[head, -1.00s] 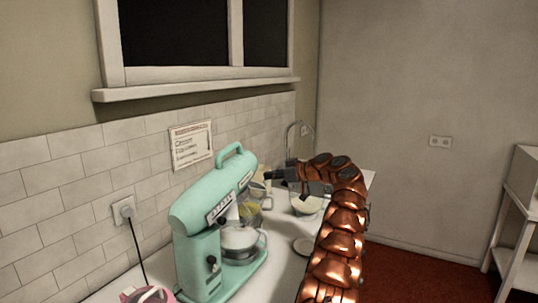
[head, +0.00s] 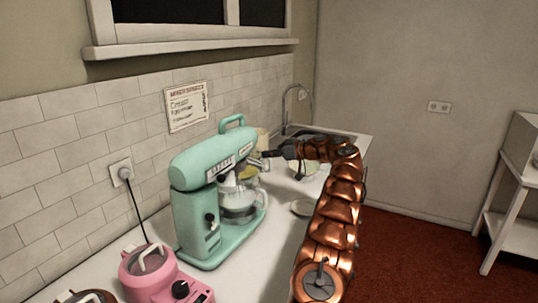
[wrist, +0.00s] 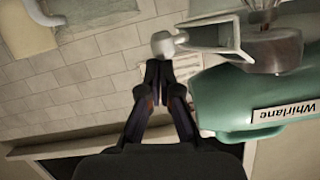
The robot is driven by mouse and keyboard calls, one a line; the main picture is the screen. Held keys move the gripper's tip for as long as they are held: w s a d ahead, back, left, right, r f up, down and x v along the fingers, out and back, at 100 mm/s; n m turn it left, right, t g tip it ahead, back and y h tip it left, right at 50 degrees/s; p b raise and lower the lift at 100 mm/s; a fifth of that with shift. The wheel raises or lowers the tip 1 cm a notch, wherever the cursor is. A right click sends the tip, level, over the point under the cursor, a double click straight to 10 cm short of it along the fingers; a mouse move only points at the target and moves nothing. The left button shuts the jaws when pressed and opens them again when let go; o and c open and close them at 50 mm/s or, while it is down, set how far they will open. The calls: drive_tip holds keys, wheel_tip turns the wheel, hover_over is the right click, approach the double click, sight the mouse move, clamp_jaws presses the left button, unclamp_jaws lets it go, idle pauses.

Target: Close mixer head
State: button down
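The mint-green mixer (head: 205,225) stands on the counter against the tiled wall. Its head (head: 205,158) is nearly level over the glass bowl (head: 237,203), with a handle on top. My gripper (head: 268,154) is at the front end of the head, with its fingers pointing left; I cannot tell whether they touch. In the wrist view the fingertips (wrist: 159,66) are together and hold nothing. The green head, labelled "Whirlane" (wrist: 283,116), lies to their right, with a metal whisk and a pale metal fitting (wrist: 205,40) above.
A pink appliance (head: 160,278) stands on the counter at the front left. A sink with a tap (head: 300,100) is at the far end, with a bowl (head: 303,168) nearby. A plate (head: 302,207) lies right of the mixer. A white shelf (head: 510,215) stands at the right.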

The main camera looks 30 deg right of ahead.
drive_tip(key=shift+a+f, duration=0.1)
drive_tip(key=shift+f, duration=0.5)
wheel_tip(320, 180, up, 5)
drive_tip(key=p, duration=0.4)
drive_tip(key=b+v, duration=0.3)
drive_tip(key=v, duration=0.7)
drive_tip(key=shift+w+d, duration=0.3)
drive_tip(key=shift+s+r, duration=0.1)
